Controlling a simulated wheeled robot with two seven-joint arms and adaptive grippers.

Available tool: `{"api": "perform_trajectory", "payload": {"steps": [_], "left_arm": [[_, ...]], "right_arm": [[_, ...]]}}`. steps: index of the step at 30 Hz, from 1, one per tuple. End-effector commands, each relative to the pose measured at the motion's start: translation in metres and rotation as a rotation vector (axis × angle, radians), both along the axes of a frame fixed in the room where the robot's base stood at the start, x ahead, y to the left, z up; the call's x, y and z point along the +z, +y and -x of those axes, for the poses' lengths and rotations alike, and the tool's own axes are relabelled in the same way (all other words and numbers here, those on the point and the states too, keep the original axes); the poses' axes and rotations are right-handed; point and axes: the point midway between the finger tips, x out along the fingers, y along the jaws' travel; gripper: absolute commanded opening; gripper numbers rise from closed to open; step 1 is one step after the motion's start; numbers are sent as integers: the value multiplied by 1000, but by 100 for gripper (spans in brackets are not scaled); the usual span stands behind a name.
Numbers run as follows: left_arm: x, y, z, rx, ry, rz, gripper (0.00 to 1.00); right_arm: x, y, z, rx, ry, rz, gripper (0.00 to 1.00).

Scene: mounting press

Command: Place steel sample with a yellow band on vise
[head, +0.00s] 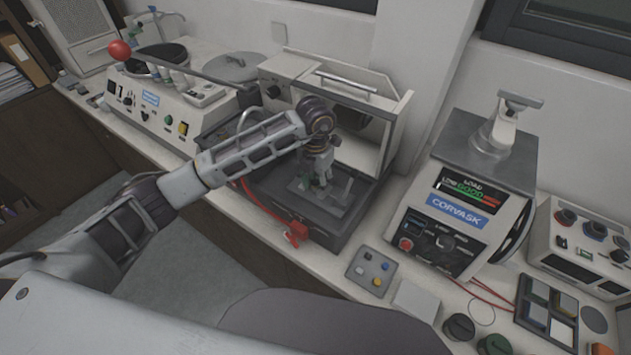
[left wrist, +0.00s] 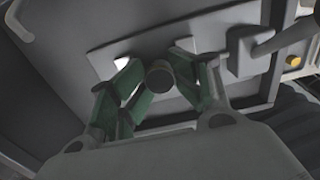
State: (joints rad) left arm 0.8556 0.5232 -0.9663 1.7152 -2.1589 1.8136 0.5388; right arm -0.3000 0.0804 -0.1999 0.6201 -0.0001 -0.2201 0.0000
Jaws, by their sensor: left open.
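My left gripper (head: 322,178) is over the grey vise (head: 338,197) inside the open cutting machine. In the left wrist view, my left gripper (left wrist: 160,92) has its green-padded fingers apart. A short round sample (left wrist: 160,76) with a dark end and a dull yellowish edge shows between the fingertips, with visible gaps at the sides. It is in front of the vise's flat grey plate (left wrist: 130,40); whether it rests on the plate is hard to tell. A grey clamp block (left wrist: 242,55) is to its right. The sample is hidden in the head view. My right gripper is not seen.
The machine's raised hood (head: 362,115) is behind the gripper, and its dark tray wall (head: 325,235) surrounds the vise. A red clamp (head: 295,235) is at the front edge. A small button box (head: 370,272) and a Corvask press (head: 465,215) stand to the right.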

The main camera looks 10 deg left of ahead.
Motion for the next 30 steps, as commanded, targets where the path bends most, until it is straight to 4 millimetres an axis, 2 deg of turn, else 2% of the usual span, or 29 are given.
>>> {"api": "perform_trajectory", "payload": {"steps": [10, 30], "left_arm": [[11, 0, -1, -1, -2, 1, 46], [92, 0, -1, 0, -4, 1, 46]], "right_arm": [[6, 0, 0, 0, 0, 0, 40], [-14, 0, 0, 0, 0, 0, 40]]}}
